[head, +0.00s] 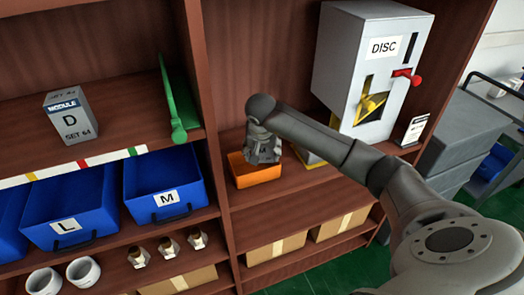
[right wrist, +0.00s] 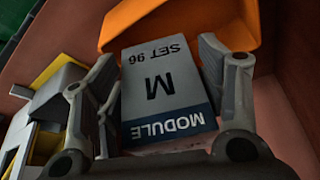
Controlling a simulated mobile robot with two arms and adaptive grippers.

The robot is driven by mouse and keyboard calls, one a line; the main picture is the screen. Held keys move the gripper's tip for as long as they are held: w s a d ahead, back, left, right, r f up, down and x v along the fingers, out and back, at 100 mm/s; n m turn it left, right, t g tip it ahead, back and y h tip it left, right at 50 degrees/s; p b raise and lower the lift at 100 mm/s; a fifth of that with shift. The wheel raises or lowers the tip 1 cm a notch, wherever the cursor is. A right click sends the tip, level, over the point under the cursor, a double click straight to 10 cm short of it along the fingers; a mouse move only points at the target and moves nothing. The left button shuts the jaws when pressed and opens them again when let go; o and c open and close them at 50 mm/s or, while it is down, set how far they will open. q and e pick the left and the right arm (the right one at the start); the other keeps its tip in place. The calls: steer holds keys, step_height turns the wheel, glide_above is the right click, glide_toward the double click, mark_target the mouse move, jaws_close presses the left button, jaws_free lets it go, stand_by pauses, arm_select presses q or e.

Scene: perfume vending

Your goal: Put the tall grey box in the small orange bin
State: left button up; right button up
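My right gripper (head: 263,158) is at the small orange bin (head: 256,177), over its back part. The right wrist view shows a grey box (right wrist: 155,75) with a blue band, marked MODULE, M and SET 96, between the two fingers of the right gripper (right wrist: 160,65). The fingers lie close against its sides, and it sits somewhat skewed between them. The orange bin (right wrist: 140,14) shows just beyond the box. In the head view the gripper hides the box, so how deep it sits in the bin cannot be told. My left gripper is not in view.
Another grey box (head: 70,118), marked MODULE D SET 64, stands on the left shelf by a green divider (head: 178,105). Blue bins L (head: 70,215) and M (head: 165,190) stand below it. A white DISC machine (head: 350,65) stands right of the orange bin, behind my right arm.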

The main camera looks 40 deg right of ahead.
steer(key=shift+o, duration=1.1)
steer(key=shift+r+p, duration=0.5)
steer(key=shift+r, duration=0.1)
steer(key=b+v, duration=0.2)
steer(key=v, duration=1)
